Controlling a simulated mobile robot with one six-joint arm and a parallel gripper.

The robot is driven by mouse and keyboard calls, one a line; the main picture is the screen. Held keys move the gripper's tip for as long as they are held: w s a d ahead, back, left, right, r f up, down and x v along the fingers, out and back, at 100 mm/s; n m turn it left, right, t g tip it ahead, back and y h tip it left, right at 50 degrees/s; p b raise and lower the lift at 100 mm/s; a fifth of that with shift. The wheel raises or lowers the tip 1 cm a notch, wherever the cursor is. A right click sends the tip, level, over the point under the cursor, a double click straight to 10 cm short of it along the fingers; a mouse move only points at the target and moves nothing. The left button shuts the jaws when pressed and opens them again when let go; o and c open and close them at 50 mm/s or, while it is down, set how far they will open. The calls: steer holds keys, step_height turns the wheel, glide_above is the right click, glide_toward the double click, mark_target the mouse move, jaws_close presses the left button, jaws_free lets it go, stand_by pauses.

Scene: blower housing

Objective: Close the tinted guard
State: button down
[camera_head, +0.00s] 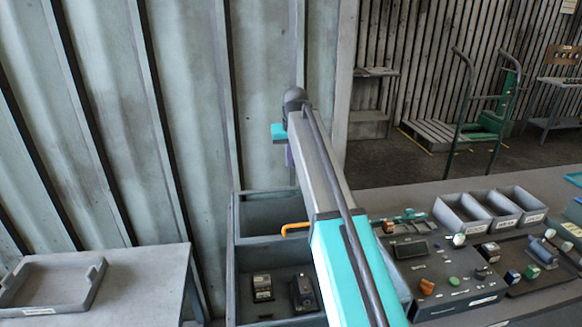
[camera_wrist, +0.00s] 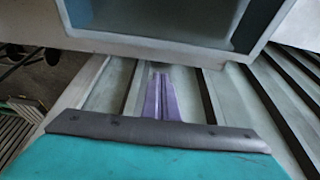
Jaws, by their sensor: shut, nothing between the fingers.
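The grey housing (camera_head: 232,275) stands left of my arm, its lower bay open with two dark components inside. A framed grey panel (camera_head: 268,214) with a darker middle rises behind the bay; it looks like the tinted guard, standing open, though my arm hides its right side. An orange handle (camera_head: 295,227) shows near its lower edge. My gripper (camera_head: 289,160) is above and beyond the panel, mostly hidden by my arm. In the wrist view its purple fingers (camera_wrist: 161,88) are shut and empty. A pale frame around a blue-grey pane (camera_wrist: 180,22) is close by, apart from the fingers.
A ribbed metal wall (camera_head: 110,110) stands close behind the housing. A side table with a grey tray (camera_head: 50,287) is at left. The bench at right holds grey bins (camera_head: 490,208) and panels of small parts (camera_head: 455,275). A green hand truck (camera_head: 487,115) stands farther back.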

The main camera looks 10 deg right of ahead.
step_height(320, 180, down, 9)
steer(key=s+p, duration=0.1)
steer(key=p, duration=0.4)
stand_by(0.7)
stand_by(0.5)
steer(key=shift+s, duration=0.15)
